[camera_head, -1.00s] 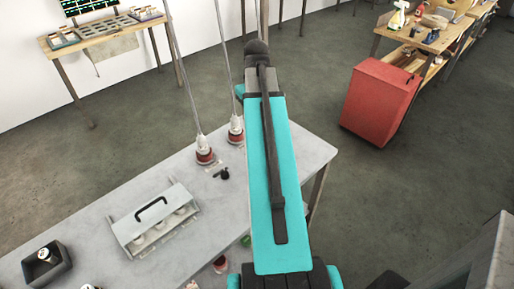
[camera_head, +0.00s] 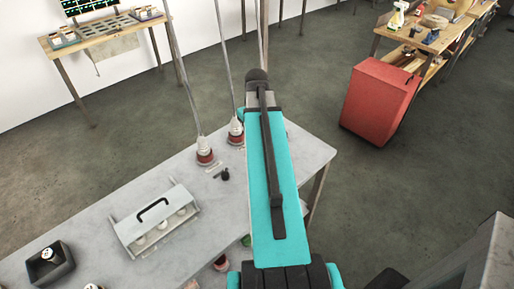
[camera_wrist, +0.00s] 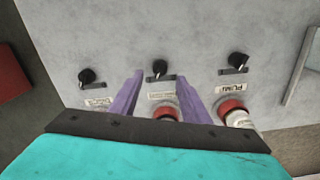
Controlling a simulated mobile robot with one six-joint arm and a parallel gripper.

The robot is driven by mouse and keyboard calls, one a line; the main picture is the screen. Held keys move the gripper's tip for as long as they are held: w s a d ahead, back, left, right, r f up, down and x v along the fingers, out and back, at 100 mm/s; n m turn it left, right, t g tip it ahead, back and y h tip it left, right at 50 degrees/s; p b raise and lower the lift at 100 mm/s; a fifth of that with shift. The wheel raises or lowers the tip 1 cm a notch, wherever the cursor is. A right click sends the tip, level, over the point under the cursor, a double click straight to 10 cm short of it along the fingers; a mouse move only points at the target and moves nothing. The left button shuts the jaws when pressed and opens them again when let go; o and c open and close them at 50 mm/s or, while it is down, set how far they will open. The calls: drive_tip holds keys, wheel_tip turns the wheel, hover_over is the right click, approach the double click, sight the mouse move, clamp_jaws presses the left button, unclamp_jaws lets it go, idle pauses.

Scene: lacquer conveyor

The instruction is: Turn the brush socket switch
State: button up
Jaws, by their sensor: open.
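In the wrist view, three black rotary switches sit in a row on a pale grey surface: a left switch (camera_wrist: 87,76), a middle switch (camera_wrist: 159,67) and a right switch (camera_wrist: 237,61). Each has a small label by it; I cannot clearly read which one is the brush label. My gripper (camera_wrist: 160,76) has two purple fingers, open, with the middle switch between their tips. I cannot tell whether they touch it. In the head view one black switch (camera_head: 223,174) shows on the table. My arm hides the gripper there.
Red-and-white plugs with cables stand near the switches: one (camera_head: 205,157) and another (camera_head: 236,137). A white case with a black handle (camera_head: 150,222) and a dark box (camera_head: 50,268) sit on the grey table (camera_head: 115,195). A red cabinet (camera_head: 380,103) stands on the floor.

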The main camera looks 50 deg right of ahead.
drive_tip(key=shift+f+p, duration=0.6)
drive_tip(key=shift+f, duration=2.35)
drive_tip(key=c, duration=1)
drive_tip(key=shift+c, duration=0.2)
drive_tip(key=shift+n, duration=0.4)
drive_tip(key=n, duration=1.1)
drive_tip(key=shift+b, duration=0.35)
